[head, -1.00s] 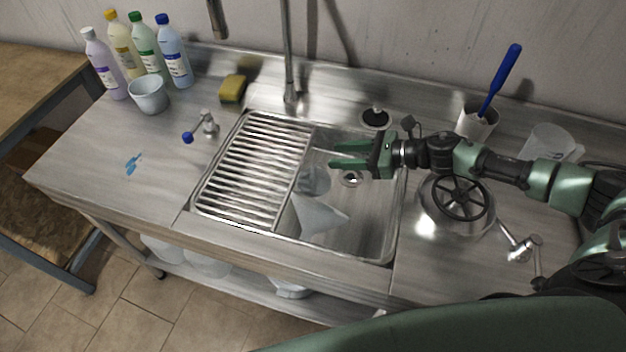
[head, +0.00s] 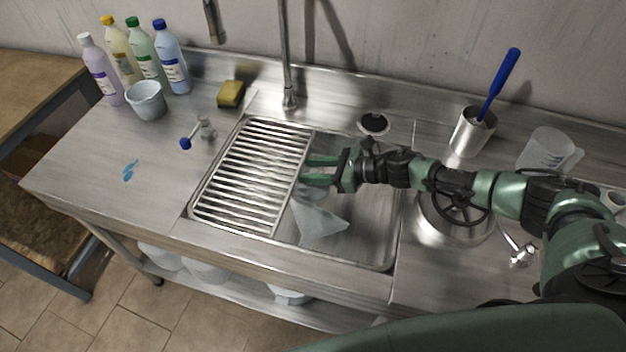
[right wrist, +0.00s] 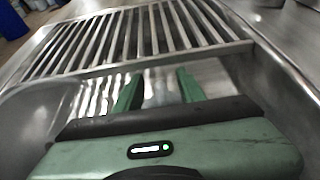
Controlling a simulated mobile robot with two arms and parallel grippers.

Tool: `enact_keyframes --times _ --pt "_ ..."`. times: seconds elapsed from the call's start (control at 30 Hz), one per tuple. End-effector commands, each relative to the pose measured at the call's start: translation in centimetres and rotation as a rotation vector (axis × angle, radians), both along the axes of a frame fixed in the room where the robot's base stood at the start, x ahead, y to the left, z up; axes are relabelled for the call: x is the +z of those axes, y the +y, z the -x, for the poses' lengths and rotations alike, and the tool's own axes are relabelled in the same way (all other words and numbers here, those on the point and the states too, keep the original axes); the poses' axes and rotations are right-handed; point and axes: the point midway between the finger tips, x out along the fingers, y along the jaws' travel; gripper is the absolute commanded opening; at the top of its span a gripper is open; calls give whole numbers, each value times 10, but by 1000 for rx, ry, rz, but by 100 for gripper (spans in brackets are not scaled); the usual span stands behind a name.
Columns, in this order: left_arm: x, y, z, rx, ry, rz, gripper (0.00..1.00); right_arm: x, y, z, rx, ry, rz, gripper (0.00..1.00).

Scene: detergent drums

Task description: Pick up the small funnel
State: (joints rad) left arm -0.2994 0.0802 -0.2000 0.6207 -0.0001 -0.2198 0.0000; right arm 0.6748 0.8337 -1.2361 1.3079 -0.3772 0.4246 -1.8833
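A translucent pale funnel (head: 320,223) lies on its side in the sink basin, right of the slatted rack. A second, smaller clear piece (head: 312,191) shows just behind it, mostly covered by my right gripper; I cannot tell its full shape. My right gripper (head: 312,171) is over the basin beside the rack's right edge, its green fingers apart and pointing left. In the right wrist view the fingers (right wrist: 160,90) also stand apart, with a blurred pale patch between them; I cannot tell whether it is the clear piece. My left gripper is not in view.
The slatted rack (head: 252,172) covers the sink's left half. The faucet (head: 290,98) rises behind it. A yellow sponge (head: 231,94), a grey cup (head: 146,100) and several bottles stand left. A metal holder (head: 472,132) with a blue brush and a clear jug (head: 548,150) stand right.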

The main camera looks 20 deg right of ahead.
Motion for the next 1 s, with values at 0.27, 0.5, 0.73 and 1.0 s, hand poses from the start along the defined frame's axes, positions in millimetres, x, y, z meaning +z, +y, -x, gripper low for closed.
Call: enact_keyframes --times 0.27,0.5,0.73,1.0 --pt "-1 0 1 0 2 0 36 -1 0 0 -1 0 0 20" --pt "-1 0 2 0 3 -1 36 -1 0 0 -1 0 0 0" --pt "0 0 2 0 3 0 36 -1 0 0 -1 0 0 0" --pt "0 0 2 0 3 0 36 0 0 0 -1 0 0 0"
